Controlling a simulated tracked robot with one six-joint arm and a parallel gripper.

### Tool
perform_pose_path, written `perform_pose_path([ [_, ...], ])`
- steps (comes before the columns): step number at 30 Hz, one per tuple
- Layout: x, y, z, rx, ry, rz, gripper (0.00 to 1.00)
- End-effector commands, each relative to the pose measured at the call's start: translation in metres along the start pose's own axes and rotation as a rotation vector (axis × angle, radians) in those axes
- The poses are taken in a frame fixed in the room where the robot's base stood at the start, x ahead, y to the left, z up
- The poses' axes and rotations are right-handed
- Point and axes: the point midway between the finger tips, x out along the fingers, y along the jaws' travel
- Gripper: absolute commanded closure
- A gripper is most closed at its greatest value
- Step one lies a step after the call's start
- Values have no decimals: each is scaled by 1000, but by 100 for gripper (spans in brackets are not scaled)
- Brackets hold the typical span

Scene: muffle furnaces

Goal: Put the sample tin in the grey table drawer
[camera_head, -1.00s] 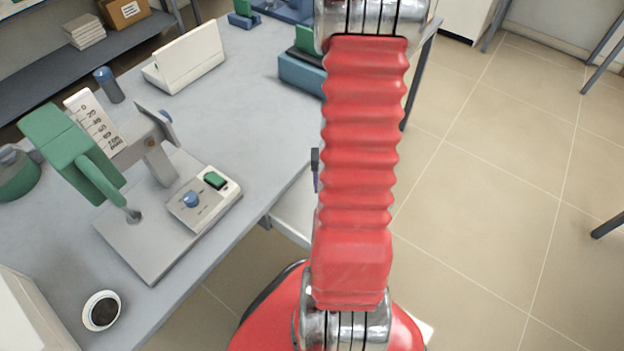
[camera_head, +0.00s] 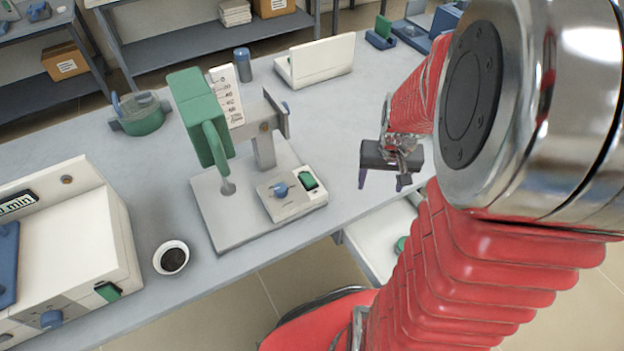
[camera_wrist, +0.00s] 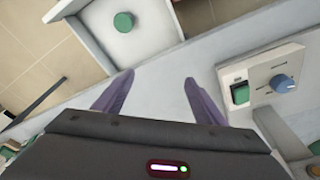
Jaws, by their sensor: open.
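The table drawer (camera_head: 372,240) stands pulled out at the table's front edge, pale grey inside; it also shows at the top of the wrist view (camera_wrist: 143,43). A round green-topped object (camera_wrist: 124,22), which looks like the sample tin, lies inside it. In the head view only part of this green top (camera_head: 402,245) shows beside my red arm. My gripper (camera_head: 382,183) is open and empty above the table edge near the drawer. In the wrist view its two purple fingers (camera_wrist: 160,82) are spread apart, with only the table edge beyond them.
A green-headed press stand (camera_head: 225,205) with a control box is left of my gripper. A dark-filled cup (camera_head: 171,258) and a white furnace (camera_head: 75,250) are further left. A white open case (camera_head: 318,60) stands behind. Bare tabletop (camera_head: 335,125) lies between.

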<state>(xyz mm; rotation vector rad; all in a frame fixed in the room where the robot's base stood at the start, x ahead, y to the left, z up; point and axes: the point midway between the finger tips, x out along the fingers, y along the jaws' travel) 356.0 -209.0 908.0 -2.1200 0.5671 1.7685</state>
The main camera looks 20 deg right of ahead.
Motion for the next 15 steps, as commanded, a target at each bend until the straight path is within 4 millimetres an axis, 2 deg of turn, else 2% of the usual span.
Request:
perform_pose_path([
  [1,-14,-12,0,-29,22,-5,35],
  [8,-66,-57,11,-138,90,-31,35],
  [15,-115,-98,36,-250,159,-68,35],
])
